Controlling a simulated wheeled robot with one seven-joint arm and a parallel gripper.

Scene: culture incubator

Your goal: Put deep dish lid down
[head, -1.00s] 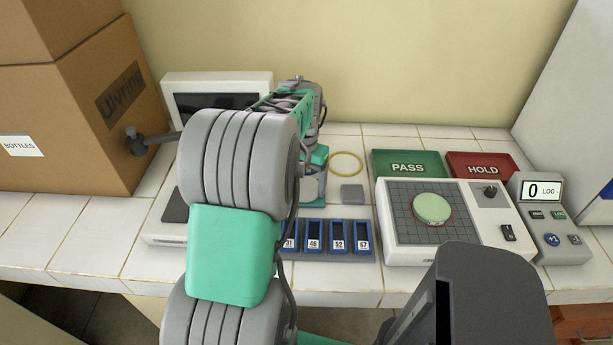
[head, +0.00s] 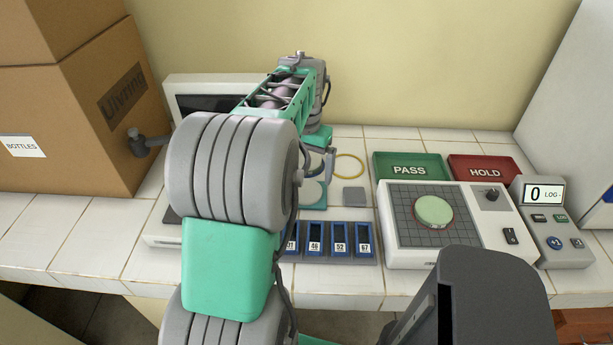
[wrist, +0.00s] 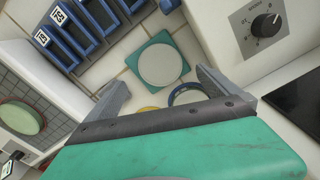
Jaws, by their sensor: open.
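A pale round disc that looks like the dish lid (head: 312,193) lies flat on a teal square mat (head: 325,203); it also shows in the wrist view (wrist: 160,65) on the mat (wrist: 135,58). My gripper (wrist: 160,78) is open and empty, with its fingers apart and the disc beyond and between the tips. In the head view my gripper (head: 318,165) is above and behind the disc, partly hidden by my arm. A dish with pale green contents (head: 434,211) sits on the gridded plate of a white device (head: 480,227).
A rack of blue numbered slots (head: 327,258) stands in front of the mat. Green PASS (head: 410,168) and red HOLD (head: 485,170) trays stand behind the device. A dark-blue-rimmed ring (wrist: 188,93) is near my right finger.

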